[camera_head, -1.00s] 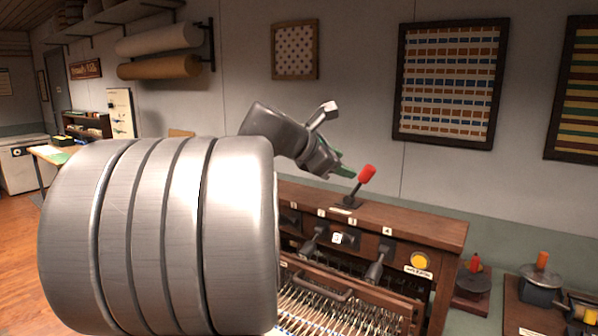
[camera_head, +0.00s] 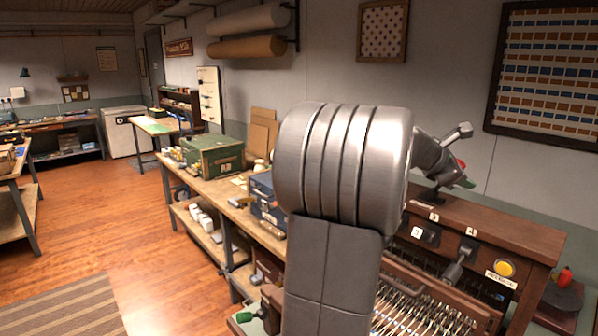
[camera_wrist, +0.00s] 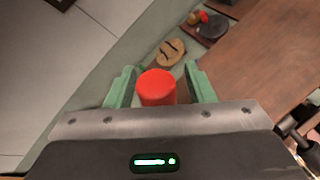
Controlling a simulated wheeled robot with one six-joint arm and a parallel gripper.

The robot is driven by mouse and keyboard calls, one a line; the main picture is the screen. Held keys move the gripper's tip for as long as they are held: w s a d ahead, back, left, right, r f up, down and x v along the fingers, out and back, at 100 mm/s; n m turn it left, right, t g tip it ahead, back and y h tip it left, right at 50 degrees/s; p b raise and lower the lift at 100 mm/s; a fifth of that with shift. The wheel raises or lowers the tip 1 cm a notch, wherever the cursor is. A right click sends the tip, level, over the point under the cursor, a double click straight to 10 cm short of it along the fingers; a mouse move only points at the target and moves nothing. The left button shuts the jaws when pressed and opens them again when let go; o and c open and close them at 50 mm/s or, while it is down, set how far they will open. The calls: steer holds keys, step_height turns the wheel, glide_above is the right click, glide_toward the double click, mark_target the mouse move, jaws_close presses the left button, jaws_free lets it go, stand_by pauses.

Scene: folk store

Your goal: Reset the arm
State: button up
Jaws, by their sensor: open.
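My gripper (camera_wrist: 161,88) is open, with its two green fingers apart in the wrist view. The red lever knob (camera_wrist: 157,88) shows between the fingers, with a gap on each side. In the head view my gripper (camera_head: 462,182) is small and partly hidden by my arm, at the top of the wooden machine (camera_head: 520,238). A bit of the red knob (camera_head: 461,164) shows right beside it. My arm's large grey joint fills the middle of the head view and hides part of the machine.
A wooden workbench (camera_head: 215,190) stands left of my arm, with a green box (camera_head: 212,155) and a blue box (camera_head: 266,198) on it. Open wooden floor (camera_head: 135,215) lies further left, with a striped rug (camera_head: 62,305). The wall is close behind the machine.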

steer(key=shift+a, duration=0.1)
steer(key=b+v, duration=0.2)
steer(key=v, duration=1.2)
steer(key=p+x, duration=0.2)
steer(key=x, duration=1.2)
steer(key=shift+w, duration=0.15)
steer(key=shift+w+a+r+n+h, duration=0.25)
steer(key=shift+a+r+n+h, duration=0.15)
steer(key=shift+n, duration=0.1)
steer(key=shift+d, duration=0.15)
steer(key=shift+s, duration=0.1)
